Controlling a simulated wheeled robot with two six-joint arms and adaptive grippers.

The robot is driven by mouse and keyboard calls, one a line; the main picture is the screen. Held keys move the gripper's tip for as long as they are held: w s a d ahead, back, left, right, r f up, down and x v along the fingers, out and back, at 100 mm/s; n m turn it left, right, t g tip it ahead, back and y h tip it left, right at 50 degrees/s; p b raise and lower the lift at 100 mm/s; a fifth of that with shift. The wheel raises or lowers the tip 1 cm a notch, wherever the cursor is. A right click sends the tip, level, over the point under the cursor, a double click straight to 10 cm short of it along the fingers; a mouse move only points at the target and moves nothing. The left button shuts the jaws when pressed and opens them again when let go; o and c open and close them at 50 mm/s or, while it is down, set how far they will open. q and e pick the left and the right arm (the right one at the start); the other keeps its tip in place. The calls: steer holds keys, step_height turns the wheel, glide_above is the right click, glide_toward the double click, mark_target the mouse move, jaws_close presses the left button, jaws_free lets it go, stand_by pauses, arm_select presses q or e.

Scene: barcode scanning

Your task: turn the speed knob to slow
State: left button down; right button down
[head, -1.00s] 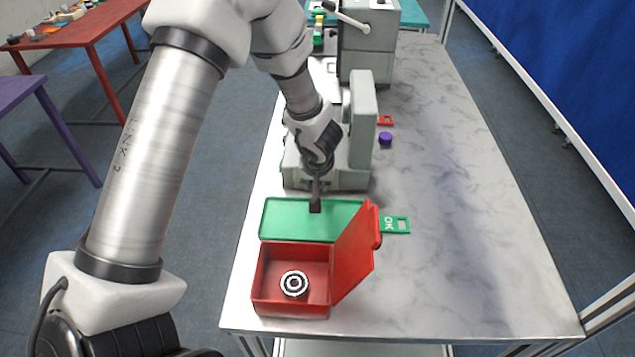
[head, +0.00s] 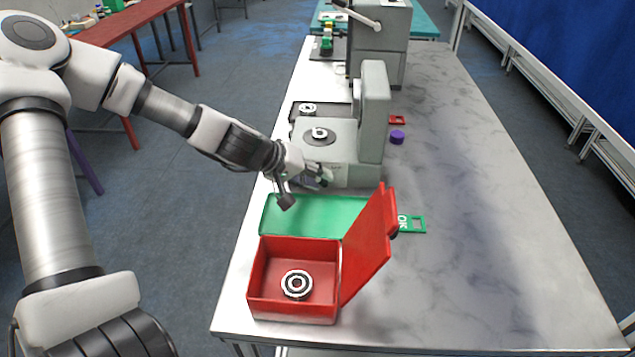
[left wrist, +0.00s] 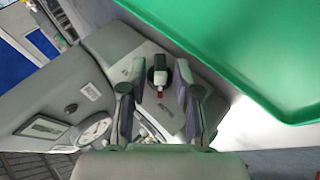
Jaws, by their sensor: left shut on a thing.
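The speed knob (left wrist: 159,64) is dark and round with a white bar and a small red tip. It is on the front of the grey machine (head: 347,172), which also shows in the left wrist view (left wrist: 112,44). My left gripper (head: 306,190) is at the machine's lower front, just above the green tray. In the left wrist view its fingers (left wrist: 159,92) stand on either side of the knob, shut on it. In the head view the knob is hidden or too small to make out. My right gripper is not in view.
A green tray (head: 330,215) and an open red box (head: 290,309) holding a bearing (head: 296,285) stand in front of the machine. Another bearing (head: 320,132) sits on the machine's top. A green OK card (head: 413,224) and purple cap (head: 397,137) lie right. The table's right side is clear.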

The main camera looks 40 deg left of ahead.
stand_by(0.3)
arm_select(q)
steer(key=c, duration=1.2)
jaws_free()
